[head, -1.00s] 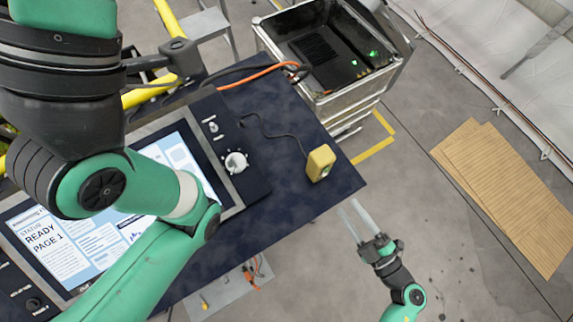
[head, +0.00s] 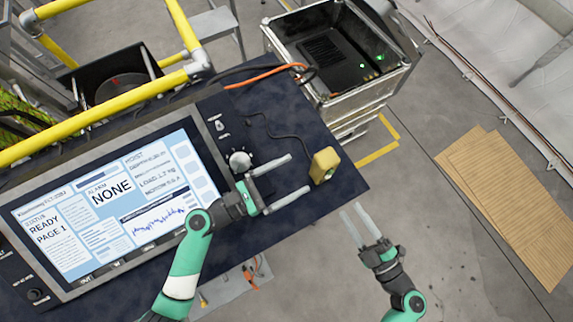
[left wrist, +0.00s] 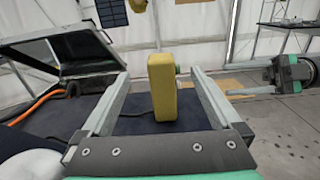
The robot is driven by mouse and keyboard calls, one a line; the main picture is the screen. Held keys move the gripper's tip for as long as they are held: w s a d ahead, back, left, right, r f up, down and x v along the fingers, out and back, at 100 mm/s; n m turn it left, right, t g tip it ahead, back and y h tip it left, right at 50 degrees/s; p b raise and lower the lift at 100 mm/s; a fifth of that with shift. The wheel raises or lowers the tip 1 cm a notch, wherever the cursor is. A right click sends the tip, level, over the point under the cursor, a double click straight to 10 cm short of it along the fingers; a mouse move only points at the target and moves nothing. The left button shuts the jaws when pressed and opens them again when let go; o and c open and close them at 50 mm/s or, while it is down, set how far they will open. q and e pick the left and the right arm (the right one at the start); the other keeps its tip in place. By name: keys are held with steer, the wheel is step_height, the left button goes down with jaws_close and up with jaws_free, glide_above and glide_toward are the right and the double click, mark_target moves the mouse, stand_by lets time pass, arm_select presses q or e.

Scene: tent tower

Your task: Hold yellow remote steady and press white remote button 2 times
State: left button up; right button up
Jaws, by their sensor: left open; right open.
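The yellow remote (head: 324,165) stands near the right end of the dark blue table in the head view, with a cable running from it. It also shows upright in the left wrist view (left wrist: 162,86), between my open fingers but farther ahead. A small green and pale part shows on its right side there. My left gripper (head: 300,177) is open and empty, its fingertips just left of the remote and apart from it. My right gripper (head: 355,222) is open and empty, off the table's right edge. I cannot make out a white button clearly in the head view.
A console screen (head: 105,200) reading READY PAGE 1 and a white knob (head: 240,161) lie left of the left gripper. A metal case (head: 340,100) stands behind the table. Yellow rails (head: 100,115) run at back left.

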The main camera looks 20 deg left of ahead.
mark_target(317, 164)
arm_select(q)
steer(key=shift+s+a+f, duration=0.2)
steer(key=shift+s+f, duration=0.15)
steer(key=shift+f, duration=0.1)
steer(key=x, duration=1.1)
steer(key=shift+w+d+f, duration=0.15)
steer(key=shift+w+d, duration=0.1)
steer(key=shift+w, duration=0.05)
jaws_close()
arm_select(e)
jaws_close()
stand_by(1.4)
